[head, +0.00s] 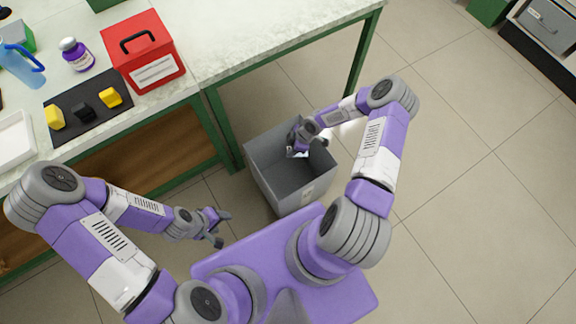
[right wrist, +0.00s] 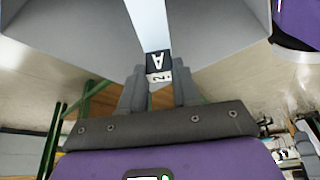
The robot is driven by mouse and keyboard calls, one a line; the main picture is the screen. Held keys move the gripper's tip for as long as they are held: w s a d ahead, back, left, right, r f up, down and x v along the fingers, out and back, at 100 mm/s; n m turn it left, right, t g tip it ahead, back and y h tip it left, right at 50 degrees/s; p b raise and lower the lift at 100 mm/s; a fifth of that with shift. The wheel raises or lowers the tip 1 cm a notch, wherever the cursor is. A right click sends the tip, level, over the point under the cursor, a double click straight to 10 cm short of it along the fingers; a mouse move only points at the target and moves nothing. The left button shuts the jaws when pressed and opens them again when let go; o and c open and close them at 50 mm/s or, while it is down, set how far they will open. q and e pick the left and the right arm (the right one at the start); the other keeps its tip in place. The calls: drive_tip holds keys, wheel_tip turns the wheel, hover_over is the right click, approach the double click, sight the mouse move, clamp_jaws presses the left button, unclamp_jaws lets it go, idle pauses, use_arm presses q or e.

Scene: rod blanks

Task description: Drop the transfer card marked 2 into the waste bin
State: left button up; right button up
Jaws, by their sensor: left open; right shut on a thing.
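The grey waste bin (head: 276,188) stands on the floor beside the bench, its top open. My right gripper (head: 297,150) is over the bin's opening, near its far side, shut on a small card (head: 299,154). In the right wrist view the card (right wrist: 158,63) sits between the fingertips of my right gripper (right wrist: 159,76), showing an "A" on a dark patch and a "2" on a light one. The bin's grey walls (right wrist: 85,40) fill the area beyond the card. My left gripper (head: 222,229) is open and empty, left of the bin, above the floor.
The pale bench (head: 235,45) at upper left carries a red box (head: 145,60), a purple-labelled bottle (head: 76,54), a dark mat (head: 75,128) with yellow and black pieces, and a white tray (head: 14,138). Green bench legs stand close to the bin.

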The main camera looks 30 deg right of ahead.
drive_tip(key=o, duration=0.9)
drive_tip(key=shift+o, duration=0.2)
drive_tip(key=p+v, duration=0.2)
drive_tip(key=v, duration=0.5)
drive_tip(key=shift+r, duration=0.3)
